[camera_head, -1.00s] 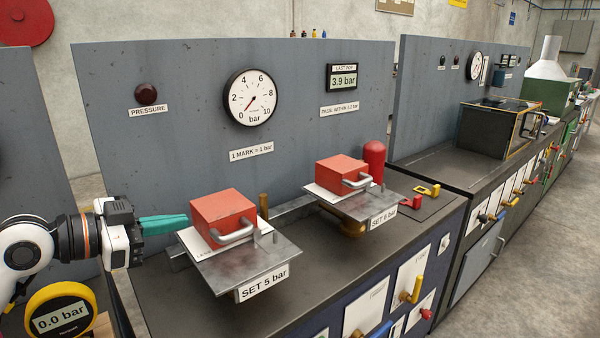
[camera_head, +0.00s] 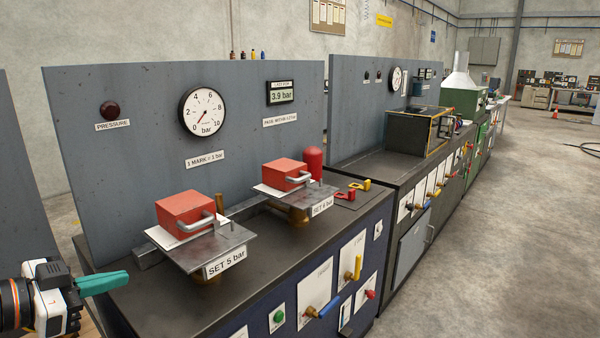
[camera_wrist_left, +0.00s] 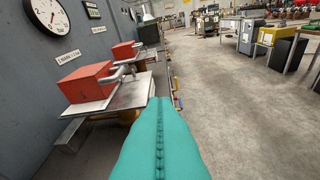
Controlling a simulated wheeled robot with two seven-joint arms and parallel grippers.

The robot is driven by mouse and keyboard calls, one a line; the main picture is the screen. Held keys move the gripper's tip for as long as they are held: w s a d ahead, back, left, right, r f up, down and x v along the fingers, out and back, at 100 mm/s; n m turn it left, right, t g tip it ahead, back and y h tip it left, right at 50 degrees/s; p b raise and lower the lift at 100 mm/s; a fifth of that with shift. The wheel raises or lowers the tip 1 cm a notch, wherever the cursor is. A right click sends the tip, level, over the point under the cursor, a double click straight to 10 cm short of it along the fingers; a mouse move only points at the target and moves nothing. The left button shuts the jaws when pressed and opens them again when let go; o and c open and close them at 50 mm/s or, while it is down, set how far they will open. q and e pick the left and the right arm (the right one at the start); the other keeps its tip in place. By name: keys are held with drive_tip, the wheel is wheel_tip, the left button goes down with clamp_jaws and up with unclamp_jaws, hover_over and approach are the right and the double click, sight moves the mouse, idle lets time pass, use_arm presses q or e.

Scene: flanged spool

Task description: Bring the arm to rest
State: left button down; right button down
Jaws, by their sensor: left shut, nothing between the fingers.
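My left gripper (camera_head: 103,282) is at the lower left of the head view, with its teal fingers shut and nothing between them. The same shut fingers (camera_wrist_left: 160,135) fill the lower middle of the left wrist view. The gripper is apart from the bench, left of the nearer red block (camera_head: 185,213). That block has a grey handle and sits on a metal plate (camera_head: 215,247) labelled SET 5 bar. My right gripper is not in view.
The dark bench top (camera_head: 130,295) is bare in front of the plates. A grey panel (camera_head: 150,140) with a gauge (camera_head: 202,111) and a 3.9 bar display (camera_head: 281,93) stands behind. A red cylinder (camera_head: 313,163) stands at the back. Open floor (camera_head: 500,240) lies right.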

use_arm(q)
drive_tip(key=s+d+f+n+g+y, duration=0.2)
drive_tip(key=s+f, duration=0.1)
drive_tip(key=f, duration=0.9)
drive_tip(key=s+d+f+n+g+y, duration=0.1)
drive_tip(key=s+d+f+g+y, duration=0.2)
drive_tip(key=f, duration=0.8)
drive_tip(key=s+d+f+n+g+y, duration=0.2)
drive_tip(key=s+f, duration=0.4)
drive_tip(key=s, duration=0.2)
drive_tip(key=s+d+f+n+g+y, duration=0.1)
drive_tip(key=s+d+f+n, duration=0.15)
drive_tip(key=s+f, duration=0.4)
wheel_tip(320, 180, down, 18)
drive_tip(key=s+g+p, duration=0.1)
drive_tip(key=s+p, duration=0.1)
drive_tip(key=s+a+f+g+p, duration=0.1)
drive_tip(key=s+a+f+p, duration=0.1)
drive_tip(key=s+f, duration=1.5)
drive_tip(key=shift+a+f+g+p, duration=0.2)
drive_tip(key=shift+a+g+p, duration=0.15)
drive_tip(key=shift+a, duration=0.35)
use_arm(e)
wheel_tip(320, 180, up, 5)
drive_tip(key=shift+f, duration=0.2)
